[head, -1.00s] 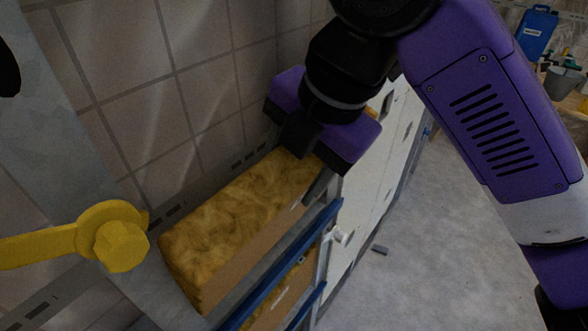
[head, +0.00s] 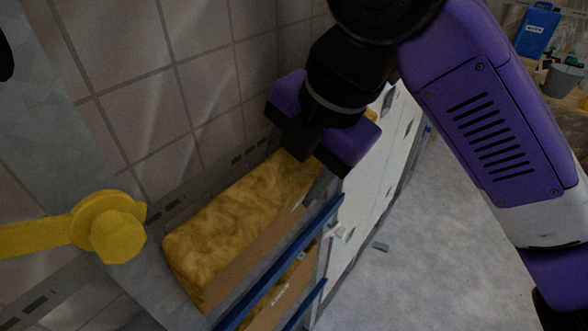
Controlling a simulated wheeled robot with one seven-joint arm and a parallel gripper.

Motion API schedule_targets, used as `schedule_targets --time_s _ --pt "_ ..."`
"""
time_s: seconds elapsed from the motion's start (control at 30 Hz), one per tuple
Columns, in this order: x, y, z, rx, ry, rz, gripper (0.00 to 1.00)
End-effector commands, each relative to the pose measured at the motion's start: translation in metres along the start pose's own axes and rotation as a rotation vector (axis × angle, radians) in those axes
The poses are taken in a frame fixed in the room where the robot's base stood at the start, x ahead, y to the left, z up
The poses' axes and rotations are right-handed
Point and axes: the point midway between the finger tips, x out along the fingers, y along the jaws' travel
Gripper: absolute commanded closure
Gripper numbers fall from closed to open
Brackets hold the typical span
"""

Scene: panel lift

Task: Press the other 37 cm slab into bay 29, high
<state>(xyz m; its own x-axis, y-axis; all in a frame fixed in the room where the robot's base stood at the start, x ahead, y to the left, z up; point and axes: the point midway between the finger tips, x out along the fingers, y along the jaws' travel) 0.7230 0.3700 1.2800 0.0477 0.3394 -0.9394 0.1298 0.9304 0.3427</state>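A yellow-brown fibrous slab (head: 232,226) with a paper-like front face lies on the upper level of a rack against the tiled wall. My purple and black gripper (head: 311,168) is over its far right end, with one finger behind and one in front of the slab. The fingers appear to straddle that end; whether they press on it I cannot tell. A second slab of the same kind (head: 277,303) shows partly below, behind blue rails. No bay number is readable.
Blue rails (head: 290,262) run along the rack's front. A yellow knob with a lever (head: 110,228) is at the left. White panels (head: 372,190) stand beyond the rack. A blue canister (head: 537,30) is far right.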

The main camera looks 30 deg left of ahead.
Motion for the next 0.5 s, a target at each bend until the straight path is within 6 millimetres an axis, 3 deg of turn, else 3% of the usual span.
schedule_targets --time_s 0.2,0.23,0.33,0.5 --pt "0.0043 -0.0025 0.0001 0.001 0.000 -0.005 1.00" --pt "0.0040 -0.0023 0.0002 0.001 0.000 -0.005 0.42" --pt "0.0036 -0.0021 0.0002 0.001 0.000 -0.004 0.22" --pt "0.0032 -0.0016 0.0002 0.001 0.000 -0.002 0.20"
